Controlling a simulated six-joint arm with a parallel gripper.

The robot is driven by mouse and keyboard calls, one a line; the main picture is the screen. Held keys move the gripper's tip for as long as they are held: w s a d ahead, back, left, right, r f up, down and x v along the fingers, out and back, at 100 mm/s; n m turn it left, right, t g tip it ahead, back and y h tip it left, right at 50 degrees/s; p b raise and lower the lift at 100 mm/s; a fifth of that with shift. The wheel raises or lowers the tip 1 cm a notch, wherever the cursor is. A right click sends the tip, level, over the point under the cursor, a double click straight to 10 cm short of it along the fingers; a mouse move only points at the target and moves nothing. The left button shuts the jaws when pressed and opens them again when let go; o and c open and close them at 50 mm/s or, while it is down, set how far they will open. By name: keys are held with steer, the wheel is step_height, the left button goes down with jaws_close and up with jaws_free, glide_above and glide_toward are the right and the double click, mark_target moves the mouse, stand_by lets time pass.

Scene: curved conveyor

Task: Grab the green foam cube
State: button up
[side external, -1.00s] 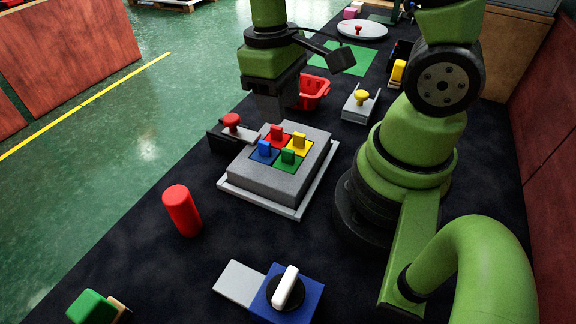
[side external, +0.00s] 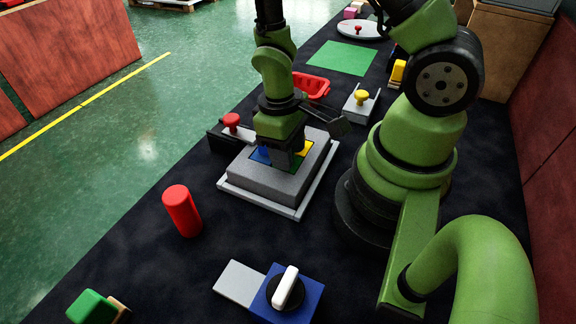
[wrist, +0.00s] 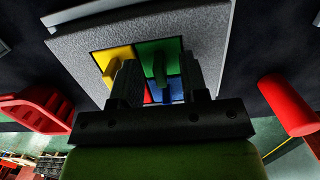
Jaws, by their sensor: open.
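In the wrist view, a green square piece (wrist: 163,47) with an upright green tab (wrist: 159,68) sits in a grey block (wrist: 205,35) beside yellow (wrist: 110,58), blue (wrist: 174,92) and red pieces. My gripper (wrist: 157,77) is open, its fingers apart on either side of the green tab; I cannot tell whether they touch it. In the side view, my gripper (side external: 284,162) is low over the coloured pieces of the grey block (side external: 262,180) and hides most of them. A separate green block (side external: 90,305) lies at the near left corner, next to a beige part.
A red cylinder (side external: 182,211) stands left of the grey block. A red basket (side external: 312,86) and a yellow-knobbed box (side external: 360,102) are farther back. A blue switch box (side external: 287,294) is in front.

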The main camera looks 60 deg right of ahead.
steer(key=shift+f, duration=0.2)
jaws_close()
steer(key=shift+r, duration=0.15)
